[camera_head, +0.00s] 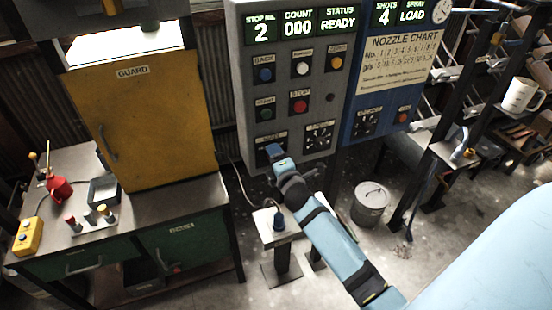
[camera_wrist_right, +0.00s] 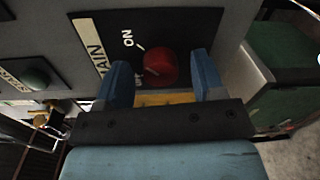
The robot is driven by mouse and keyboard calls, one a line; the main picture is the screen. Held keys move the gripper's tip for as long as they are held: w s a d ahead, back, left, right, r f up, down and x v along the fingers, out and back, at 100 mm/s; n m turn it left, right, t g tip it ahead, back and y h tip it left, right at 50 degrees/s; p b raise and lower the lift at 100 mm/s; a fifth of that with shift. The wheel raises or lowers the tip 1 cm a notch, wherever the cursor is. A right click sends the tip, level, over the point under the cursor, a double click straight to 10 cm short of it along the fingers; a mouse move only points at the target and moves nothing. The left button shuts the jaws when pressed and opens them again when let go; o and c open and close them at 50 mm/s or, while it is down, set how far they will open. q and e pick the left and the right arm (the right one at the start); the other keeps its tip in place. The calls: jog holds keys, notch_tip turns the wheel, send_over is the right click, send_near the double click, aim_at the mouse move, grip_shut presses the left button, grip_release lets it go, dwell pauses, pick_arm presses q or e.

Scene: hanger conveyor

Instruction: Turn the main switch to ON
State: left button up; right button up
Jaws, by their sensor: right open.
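The main switch is a round red knob (camera_wrist_right: 160,68) on a black plate, with "MAIN" along one side and "ON" beside a white tick at its upper left. A second label at the knob's lower left is partly hidden by a finger. My right gripper (camera_wrist_right: 161,76) is open, with one blue finger on each side of the knob; I cannot tell whether they touch it. In the head view my right gripper (camera_head: 273,151) is at the lower left of the grey control panel (camera_head: 322,100) and hides the knob. My left gripper is not in view.
Buttons and a dial (camera_head: 319,137) sit close around the switch on the panel. A yellow guard door (camera_head: 140,125) and a green bench (camera_head: 105,268) stand at left.

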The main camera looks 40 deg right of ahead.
jog(key=b+v, duration=0.2)
jog(key=v, duration=1.1)
jog(key=shift+s, duration=0.4)
jog(key=shift+a, duration=0.1)
